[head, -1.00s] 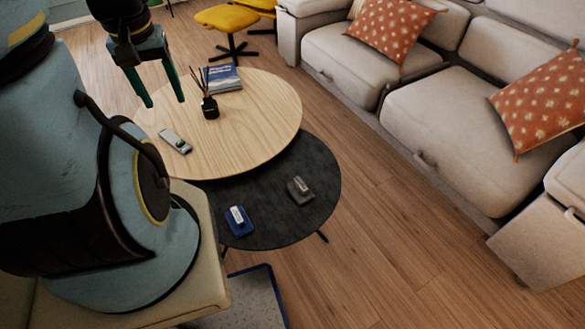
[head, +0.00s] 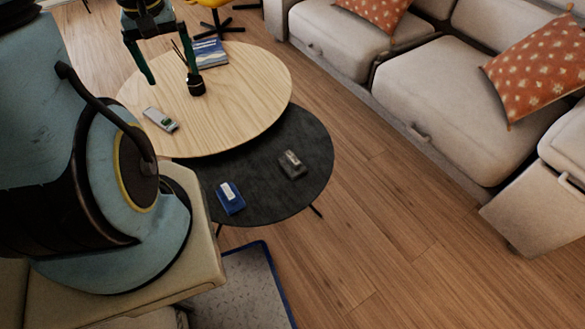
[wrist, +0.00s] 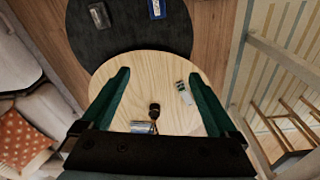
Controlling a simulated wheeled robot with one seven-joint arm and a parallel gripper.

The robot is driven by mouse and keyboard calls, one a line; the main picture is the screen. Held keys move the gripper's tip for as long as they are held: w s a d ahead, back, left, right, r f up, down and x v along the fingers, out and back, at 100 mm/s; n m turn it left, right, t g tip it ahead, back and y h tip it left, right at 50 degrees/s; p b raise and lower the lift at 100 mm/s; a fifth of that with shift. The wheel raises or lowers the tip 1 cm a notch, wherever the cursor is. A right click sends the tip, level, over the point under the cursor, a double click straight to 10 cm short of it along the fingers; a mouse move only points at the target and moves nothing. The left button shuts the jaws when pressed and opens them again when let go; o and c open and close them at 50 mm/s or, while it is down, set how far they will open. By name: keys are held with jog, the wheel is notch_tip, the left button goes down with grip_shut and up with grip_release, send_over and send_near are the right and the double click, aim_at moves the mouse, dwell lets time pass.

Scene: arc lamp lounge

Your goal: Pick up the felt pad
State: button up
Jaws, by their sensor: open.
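Two small pad-like things lie on the low dark round table (head: 258,203). One is a blue pad (head: 230,203) with a white piece on top; the other is a dark grey pad (head: 293,172) with a lighter piece on top. I cannot tell which is the felt pad. In the wrist view the blue pad (wrist: 157,10) and grey pad (wrist: 100,16) sit at the top edge. My gripper (head: 173,76) is open and empty, above the wooden table, well apart from both pads. In the wrist view its green fingers (wrist: 158,75) are spread wide.
The higher wooden round table (head: 245,95) partly overlaps the dark one. It bears a black reed diffuser (head: 196,86), a blue book (head: 209,54) and a small pale device (head: 160,119). A beige sofa (head: 440,120) stands right; wooden floor (head: 370,230) between is clear.

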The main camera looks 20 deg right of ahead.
jog(key=shift+o, duration=0.2)
jog(key=w+d+f+b, duration=0.1)
jog(key=d+f+b, duration=0.3)
jog(key=f, duration=0.5)
jog(key=w+d+f+n+b, duration=0.1)
jog(key=w+d+f+b, duration=0.1)
jog(key=d+f, duration=0.7)
jog(key=shift+w+g+b, duration=0.3)
jog(key=shift+g+b, duration=0.1)
jog(key=shift+b, duration=0.5)
jog(key=n+b, duration=0.2)
jog(key=b, duration=0.4)
send_over(292, 157)
jog(key=shift+g, duration=0.3)
notch_tip(292, 157, down, 16)
jog(key=shift+s+a+r, duration=0.1)
jog(key=shift+a, duration=0.05)
notch_tip(292, 157, down, 5)
jog(key=shift+s+r, duration=0.1)
jog(key=shift+r, duration=0.05)
jog(key=shift+d+f+b, duration=0.2)
jog(key=shift+f+b, duration=0.2)
jog(key=shift+f, duration=2.65)
jog(key=c, duration=1.4)
notch_tip(292, 157, up, 10)
jog(key=shift+r+p, duration=0.1)
jog(key=shift+p, duration=0.4)
